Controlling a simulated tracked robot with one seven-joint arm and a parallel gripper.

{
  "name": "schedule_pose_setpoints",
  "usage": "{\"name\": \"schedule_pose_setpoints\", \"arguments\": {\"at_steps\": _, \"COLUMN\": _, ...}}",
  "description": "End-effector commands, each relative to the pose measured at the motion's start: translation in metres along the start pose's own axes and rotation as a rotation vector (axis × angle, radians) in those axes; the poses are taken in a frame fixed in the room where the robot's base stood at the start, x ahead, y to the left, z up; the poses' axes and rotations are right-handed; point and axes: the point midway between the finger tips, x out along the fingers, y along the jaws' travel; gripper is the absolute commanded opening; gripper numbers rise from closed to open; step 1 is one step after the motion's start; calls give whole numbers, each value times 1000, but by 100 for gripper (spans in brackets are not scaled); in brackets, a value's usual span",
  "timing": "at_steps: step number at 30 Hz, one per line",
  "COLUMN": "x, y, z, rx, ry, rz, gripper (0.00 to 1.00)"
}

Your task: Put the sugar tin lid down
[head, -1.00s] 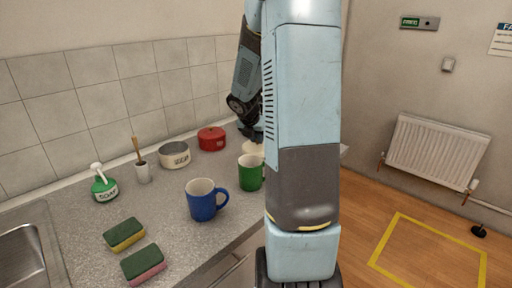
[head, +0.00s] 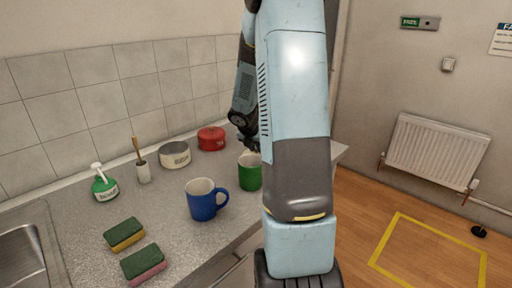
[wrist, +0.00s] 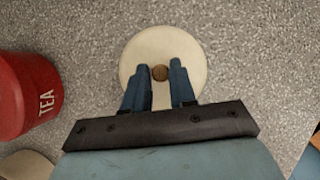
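The sugar tin lid (wrist: 137,82) is a round cream disc with a small brown knob (wrist: 159,72), seen from above in the wrist view. My gripper (wrist: 159,66) has its two blue fingers on either side of the knob and appears shut on it. The lid is level over the grey speckled worktop; I cannot tell whether it touches. In the head view, the lid is hidden behind the green mug and my arm. The cream sugar tin (head: 175,155) stands lidless on the worktop, left of my gripper (head: 252,147).
A red tea tin (head: 211,138) stands close left of the lid in the wrist view (wrist: 28,95). A green mug (head: 250,174) and a blue mug (head: 203,204) stand nearer the front. Bare worktop (wrist: 240,60) lies right of the lid, towards its edge.

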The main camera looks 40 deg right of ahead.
Motion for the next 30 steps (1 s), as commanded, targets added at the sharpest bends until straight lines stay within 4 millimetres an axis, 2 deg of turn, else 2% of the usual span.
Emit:
{"name": "schedule_pose_setpoints", "arguments": {"at_steps": 1, "x": 0, "y": 0, "z": 0, "rx": 0, "ry": 0, "rz": 0, "gripper": 31}}
{"name": "schedule_pose_setpoints", "arguments": {"at_steps": 6, "x": 0, "y": 0, "z": 0, "rx": 0, "ry": 0, "rz": 0, "gripper": 47}}
{"name": "schedule_pose_setpoints", "arguments": {"at_steps": 17, "x": -6, "y": 0, "z": 1, "rx": -1, "ry": -2, "rz": 1, "gripper": 47}}
{"name": "schedule_pose_setpoints", "arguments": {"at_steps": 23, "x": -32, "y": 0, "z": 2, "rx": 1, "ry": -3, "rz": 2, "gripper": 47}}
{"name": "schedule_pose_setpoints", "arguments": {"at_steps": 30, "x": -74, "y": 0, "z": 2, "rx": 0, "ry": -3, "rz": 2, "gripper": 47}}
